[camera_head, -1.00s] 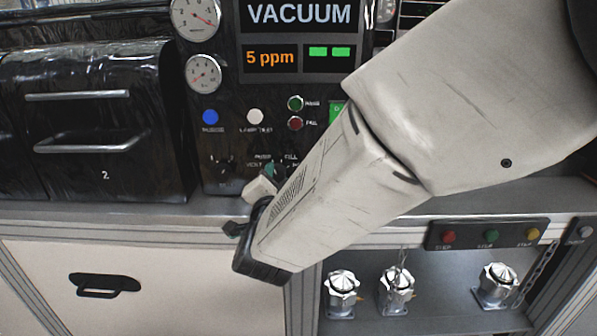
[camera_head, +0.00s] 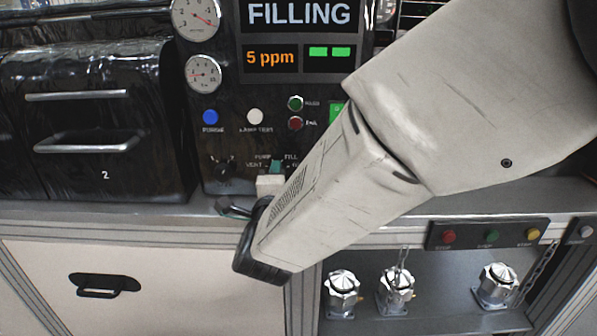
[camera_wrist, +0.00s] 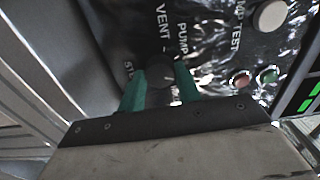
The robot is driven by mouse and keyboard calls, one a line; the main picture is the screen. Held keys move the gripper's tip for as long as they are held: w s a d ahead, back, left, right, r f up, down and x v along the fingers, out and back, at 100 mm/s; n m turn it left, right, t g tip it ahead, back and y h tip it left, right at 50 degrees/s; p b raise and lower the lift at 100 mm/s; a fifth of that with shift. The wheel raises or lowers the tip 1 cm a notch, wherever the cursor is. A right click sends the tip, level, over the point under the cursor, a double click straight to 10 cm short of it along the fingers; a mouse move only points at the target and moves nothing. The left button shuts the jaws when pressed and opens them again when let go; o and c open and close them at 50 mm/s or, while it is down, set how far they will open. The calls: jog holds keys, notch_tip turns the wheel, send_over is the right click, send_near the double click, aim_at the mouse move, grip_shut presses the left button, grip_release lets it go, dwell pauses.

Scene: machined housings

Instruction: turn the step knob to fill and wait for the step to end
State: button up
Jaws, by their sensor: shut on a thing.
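The step knob (camera_wrist: 160,74) is a dark round knob on the black panel, with VENT and PUMP printed beside it in the wrist view. The green fingers of my gripper (camera_wrist: 160,88) are shut on it from both sides. In the head view my gripper (camera_head: 276,167) is at the labels PUMP, FILL and VENT, and its fingers hide most of the knob. Which label the knob's pointer faces cannot be made out. The display (camera_head: 298,14) above reads FILLING.
Below it a readout (camera_head: 270,58) shows 5 ppm beside two green bars. Two gauges (camera_head: 203,73) and several buttons (camera_head: 210,117) sit around my arm. A black two-handled housing (camera_head: 95,120) stands left. Metal fittings (camera_head: 342,287) stand on the lower shelf.

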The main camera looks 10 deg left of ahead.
dwell(0.3)
jog(key=o, duration=1)
jog(key=shift+c, duration=0.2)
jog(key=v, duration=0.7)
jog(key=shift+s, duration=0.4)
jog(key=shift+d+f, duration=0.1)
